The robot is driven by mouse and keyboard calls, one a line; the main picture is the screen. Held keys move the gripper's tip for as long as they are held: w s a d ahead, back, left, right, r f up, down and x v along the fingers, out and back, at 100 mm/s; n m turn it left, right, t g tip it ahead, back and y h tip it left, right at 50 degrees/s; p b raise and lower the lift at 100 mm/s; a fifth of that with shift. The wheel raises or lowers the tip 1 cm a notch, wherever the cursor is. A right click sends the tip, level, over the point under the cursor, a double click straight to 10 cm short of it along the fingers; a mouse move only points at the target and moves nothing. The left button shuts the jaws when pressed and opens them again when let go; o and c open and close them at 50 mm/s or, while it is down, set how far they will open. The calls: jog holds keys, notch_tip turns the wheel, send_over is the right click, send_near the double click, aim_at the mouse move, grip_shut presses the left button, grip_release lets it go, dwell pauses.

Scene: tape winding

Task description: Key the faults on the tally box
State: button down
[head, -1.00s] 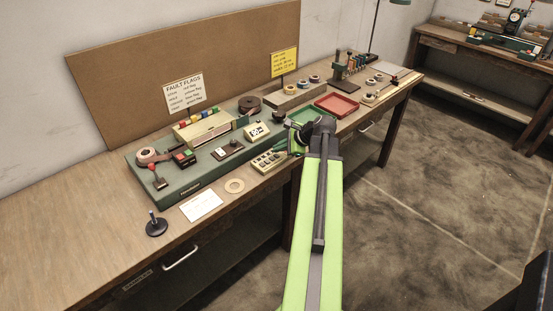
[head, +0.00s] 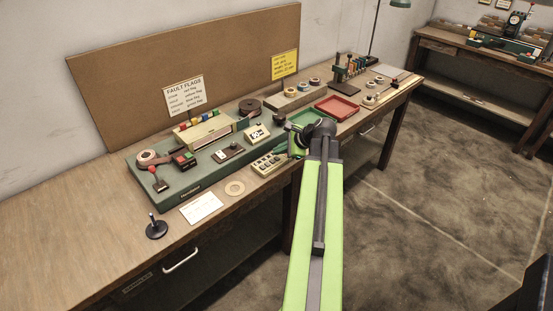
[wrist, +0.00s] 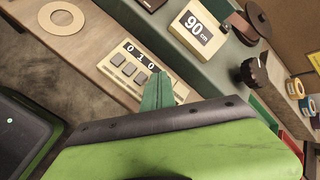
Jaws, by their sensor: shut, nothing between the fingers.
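The tally box (head: 268,163) is a small cream box near the front edge of the bench. In the wrist view the tally box (wrist: 122,68) shows a counter reading 0 1 0 and a row of grey keys. My gripper (wrist: 157,78) is shut and empty, its green fingers over the right end of the key row. They hide part of that end, and I cannot tell whether they touch a key. In the head view my gripper (head: 290,151) is beside the tally box's right end, partly hidden by my arm.
A 90 cm display (head: 257,133) stands behind the tally box. A tape ring (head: 235,188) and a white card (head: 201,207) lie to its left. The fault flags sign (head: 184,96) stands at the back. Green (head: 308,115) and red trays (head: 338,107) lie to the right.

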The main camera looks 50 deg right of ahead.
aim_at(279, 159)
dwell(0.8)
jog(key=shift+f+b, duration=0.4)
jog(key=shift+f+b, duration=0.45)
dwell(0.4)
jog(key=shift+r+p, duration=0.85)
notch_tip(279, 159, up, 5)
jog(key=p, duration=0.5)
jog(key=shift+r, duration=0.15)
dwell(2.2)
